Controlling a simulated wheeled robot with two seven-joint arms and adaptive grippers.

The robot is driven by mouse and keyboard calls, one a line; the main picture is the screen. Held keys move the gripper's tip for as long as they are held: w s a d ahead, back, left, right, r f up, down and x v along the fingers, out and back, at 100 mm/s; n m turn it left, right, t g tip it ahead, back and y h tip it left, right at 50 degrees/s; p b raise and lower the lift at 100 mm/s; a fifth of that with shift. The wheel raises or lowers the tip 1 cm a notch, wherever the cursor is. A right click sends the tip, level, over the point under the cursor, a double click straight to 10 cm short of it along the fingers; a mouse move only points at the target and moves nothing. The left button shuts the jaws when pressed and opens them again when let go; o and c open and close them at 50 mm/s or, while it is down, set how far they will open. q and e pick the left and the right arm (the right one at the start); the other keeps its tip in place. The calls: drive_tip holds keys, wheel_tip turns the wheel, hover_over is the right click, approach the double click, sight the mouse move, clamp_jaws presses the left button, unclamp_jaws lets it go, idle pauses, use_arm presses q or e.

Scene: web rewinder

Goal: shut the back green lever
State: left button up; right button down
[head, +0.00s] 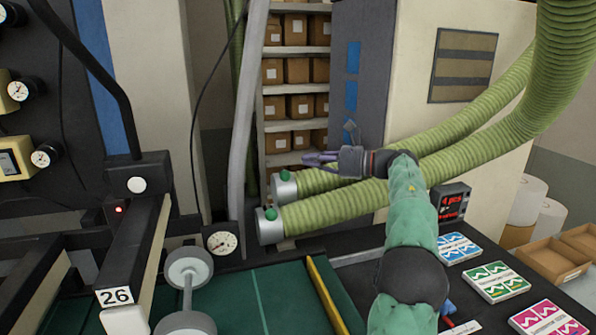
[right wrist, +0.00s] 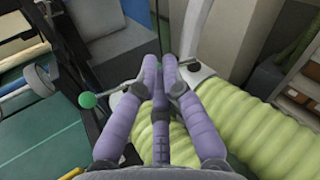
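Two ribbed green hoses end in metal collars, one behind the other. The back green lever's round knob (head: 285,175) shows on the back collar in the head view. The front green knob (head: 269,214) sits on the nearer collar. My right gripper (head: 318,157), with purple fingers, is just above and to the right of the back knob, pointing left. In the right wrist view its fingertips (right wrist: 168,62) are close together, with nothing clearly between them. A green knob (right wrist: 87,100) on a thin rod shows left of the fingers. The fingers hide part of the metalwork behind them. My left gripper is not in view.
The back hose (head: 330,180) and front hose (head: 340,208) run right, close under my gripper. A gauge (head: 221,242) stands at the left of the front collar. A yellow bar (head: 334,294) lies on the green table (head: 240,295). Shelves of boxes (head: 297,75) stand behind.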

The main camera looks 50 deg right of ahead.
wheel_tip(320, 180, up, 3)
drive_tip(key=a+m+t+h+p, duration=0.2)
drive_tip(key=m+p, duration=0.1)
drive_tip(key=m, duration=0.5)
drive_tip(key=m+g+h+p, duration=0.2)
drive_tip(key=m+h+p, duration=0.5)
drive_tip(key=m, duration=1.3)
approach(284, 172)
drive_tip(key=a+f+h, duration=0.1)
drive_tip(key=a+f, duration=0.2)
drive_tip(key=x, duration=0.9)
drive_tip(key=shift+w+a+b, duration=0.15)
drive_tip(key=shift+w+b, duration=0.2)
drive_tip(key=shift+w, duration=0.05)
drive_tip(key=shift+s+d+b, duration=0.7)
drive_tip(key=shift+s+d, duration=0.15)
drive_tip(key=shift+r, duration=0.2)
